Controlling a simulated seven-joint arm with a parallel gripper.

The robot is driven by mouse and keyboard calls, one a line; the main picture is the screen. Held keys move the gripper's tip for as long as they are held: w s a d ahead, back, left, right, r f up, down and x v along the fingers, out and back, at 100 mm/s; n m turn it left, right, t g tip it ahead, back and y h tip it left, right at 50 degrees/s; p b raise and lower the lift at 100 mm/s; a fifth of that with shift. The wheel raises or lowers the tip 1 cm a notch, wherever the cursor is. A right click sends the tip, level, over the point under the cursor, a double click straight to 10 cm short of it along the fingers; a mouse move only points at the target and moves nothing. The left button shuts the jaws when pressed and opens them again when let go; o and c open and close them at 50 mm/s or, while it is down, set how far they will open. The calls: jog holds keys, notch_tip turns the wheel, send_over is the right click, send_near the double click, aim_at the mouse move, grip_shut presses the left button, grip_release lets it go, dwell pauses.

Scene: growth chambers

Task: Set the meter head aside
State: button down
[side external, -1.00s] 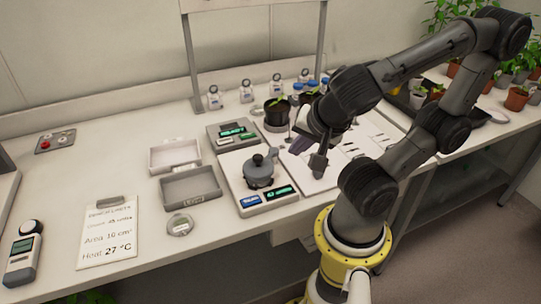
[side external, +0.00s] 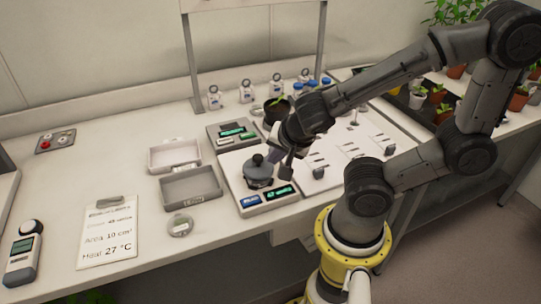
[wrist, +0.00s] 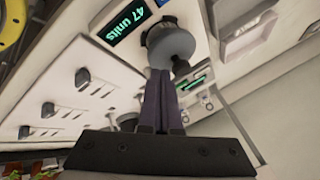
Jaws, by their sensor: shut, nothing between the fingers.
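A round grey head with a black knob (side external: 259,170) sits upright on a white unit (side external: 236,183) with a lit green display. I take it to be the meter head. It also shows in the wrist view (wrist: 168,40), beside the display reading "47 units". My gripper (side external: 275,160) is tilted down just right of the head. In the wrist view my gripper's two dark fingers (wrist: 163,75) are pressed together, empty, with their tips close to the head. I cannot tell if they touch it. The head's right side is partly hidden in the side view.

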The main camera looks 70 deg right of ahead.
aim_at(254, 161)
jog(key=shift+w+f, duration=0.1)
jog(key=shift+w, duration=0.5)
jog(key=shift+w+a+m+g+h, duration=0.2)
jog(key=shift+w+m+g+h, duration=0.15)
jog(key=shift+w+m, duration=0.4)
jog(key=shift+w, duration=1.3)
jog(key=shift+w+d, duration=0.25)
jog(key=shift+w, duration=0.45)
jog(key=shift+w+d, duration=0.3)
jog(key=shift+w, duration=0.3)
jog(key=shift+w+d+m+g+h, duration=0.25)
jog(key=shift+w+d+m+h, duration=0.1)
jog(key=shift+w+m, duration=0.3)
jog(key=shift+w+d, duration=1.1)
jog(key=shift+d, duration=0.35)
